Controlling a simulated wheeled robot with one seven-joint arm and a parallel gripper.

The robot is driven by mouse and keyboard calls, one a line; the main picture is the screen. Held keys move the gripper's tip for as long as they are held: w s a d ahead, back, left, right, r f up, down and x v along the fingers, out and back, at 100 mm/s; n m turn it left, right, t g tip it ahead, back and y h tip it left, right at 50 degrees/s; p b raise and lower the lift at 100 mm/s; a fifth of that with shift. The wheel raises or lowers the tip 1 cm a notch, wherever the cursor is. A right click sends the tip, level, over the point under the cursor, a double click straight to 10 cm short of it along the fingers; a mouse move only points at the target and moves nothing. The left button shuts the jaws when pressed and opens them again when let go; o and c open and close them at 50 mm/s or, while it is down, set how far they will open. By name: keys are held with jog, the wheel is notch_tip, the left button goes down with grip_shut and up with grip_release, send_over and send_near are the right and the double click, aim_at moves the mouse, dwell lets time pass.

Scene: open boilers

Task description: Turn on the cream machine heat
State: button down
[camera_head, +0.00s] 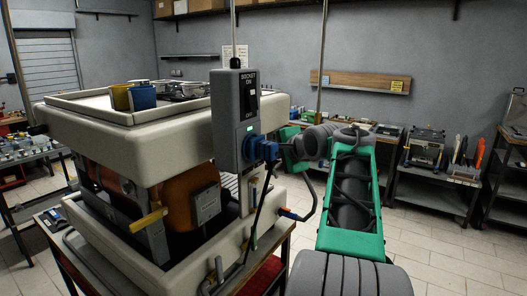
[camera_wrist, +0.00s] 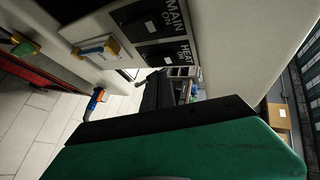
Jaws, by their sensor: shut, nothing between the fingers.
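The cream machine (camera_head: 115,135) stands on a table at left in the head view. Its side panel shows in the wrist view, turned sideways, with a black MAIN switch (camera_wrist: 148,14) and a black HEAT switch (camera_wrist: 164,53), each marked ON. I cannot tell the HEAT switch's position. My gripper (camera_wrist: 157,90) is shut and empty, its dark end close below the HEAT switch in the picture. I cannot tell whether it touches. In the head view only the green part of my gripper (camera_head: 290,140) shows, beside the machine's right side; its fingertips are hidden behind the grey socket box (camera_head: 235,118).
A blue plug (camera_head: 263,149) sits on the socket box with a cable hanging. A blue and orange valve handle (camera_head: 292,214) sticks out at the machine's right; it also shows in the wrist view (camera_wrist: 96,99). Workbenches line the back wall. Tiled floor at right is clear.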

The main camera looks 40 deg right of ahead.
jog(key=s, duration=0.1)
jog(key=s+d, duration=0.1)
jog(key=s, duration=0.2)
jog(key=shift+s+d+f, duration=0.3)
jog(key=shift+s+f, duration=0.05)
jog(key=shift+f, duration=0.05)
dwell(0.4)
